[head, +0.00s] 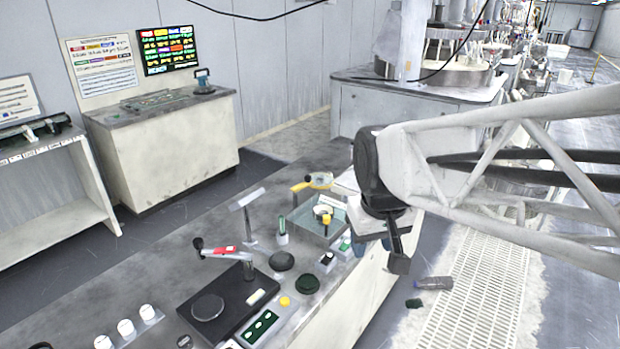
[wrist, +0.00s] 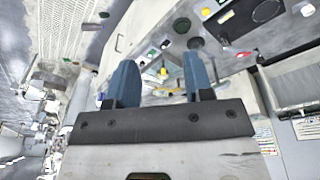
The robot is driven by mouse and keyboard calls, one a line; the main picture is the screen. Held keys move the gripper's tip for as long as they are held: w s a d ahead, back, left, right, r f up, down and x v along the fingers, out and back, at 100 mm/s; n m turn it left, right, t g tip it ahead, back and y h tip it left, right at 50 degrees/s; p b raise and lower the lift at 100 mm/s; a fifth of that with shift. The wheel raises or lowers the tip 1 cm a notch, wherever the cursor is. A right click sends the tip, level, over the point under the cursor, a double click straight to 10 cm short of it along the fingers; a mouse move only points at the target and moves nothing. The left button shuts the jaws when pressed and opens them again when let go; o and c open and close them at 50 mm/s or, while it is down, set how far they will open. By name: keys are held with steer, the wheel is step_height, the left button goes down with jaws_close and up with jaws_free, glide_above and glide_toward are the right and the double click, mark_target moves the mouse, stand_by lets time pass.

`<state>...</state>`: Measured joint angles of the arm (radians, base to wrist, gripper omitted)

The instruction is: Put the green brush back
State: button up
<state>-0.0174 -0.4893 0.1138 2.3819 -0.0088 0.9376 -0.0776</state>
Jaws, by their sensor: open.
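I cannot tell for sure which thing is the green brush. A small slim green-topped thing (head: 282,228) stands upright on the bench, left of a shallow tray (head: 310,236). A small dark green thing (head: 414,303) lies on the floor beside the bench. The bench things lie beyond the fingers there, small and partly hidden.
The bench (head: 140,285) holds a black disc plate (head: 208,307), a red-handled tool (head: 221,251), dark round pads (head: 307,283) and white cups (head: 125,327). A grey cylinder (head: 433,283) lies on the floor by a grating (head: 480,300).

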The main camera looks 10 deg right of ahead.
steer(key=s+f+m, duration=0.1)
steer(key=s+f, duration=0.1)
steer(key=s, duration=0.7)
steer(key=shift+d+f, duration=0.15)
steer(key=shift+d, duration=0.3)
